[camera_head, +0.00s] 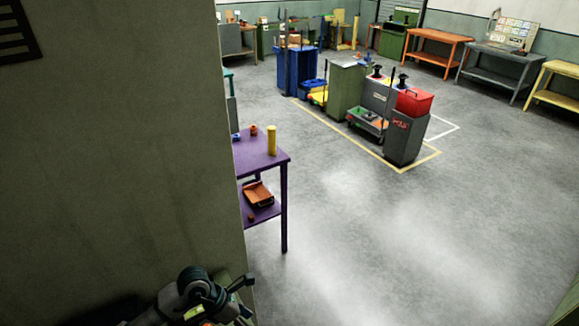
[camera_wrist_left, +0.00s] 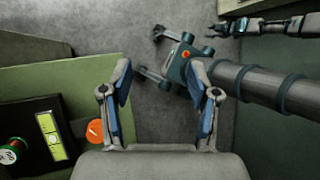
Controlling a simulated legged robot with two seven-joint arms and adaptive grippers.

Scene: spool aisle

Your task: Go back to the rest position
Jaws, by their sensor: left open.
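My left gripper (camera_wrist_left: 162,80) is open in the left wrist view. Its two fingers stand well apart and nothing is between them; grey floor and parts of my own body show beyond. In the head view, part of my left arm and gripper (camera_head: 240,285) shows at the bottom, close to the big wall panel. Other limbs of mine cross the upper right of the wrist view. I cannot make out the state of my right gripper there, and the head view does not show it.
A large olive panel (camera_head: 110,150) fills the left of the head view. Beyond its edge stands a purple table (camera_head: 262,160) with a yellow cylinder (camera_head: 272,140). Grey bin (camera_head: 402,138) and carts stand farther back. The floor at right is clear. Green surface (camera_wrist_left: 90,85) lies left in the wrist view.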

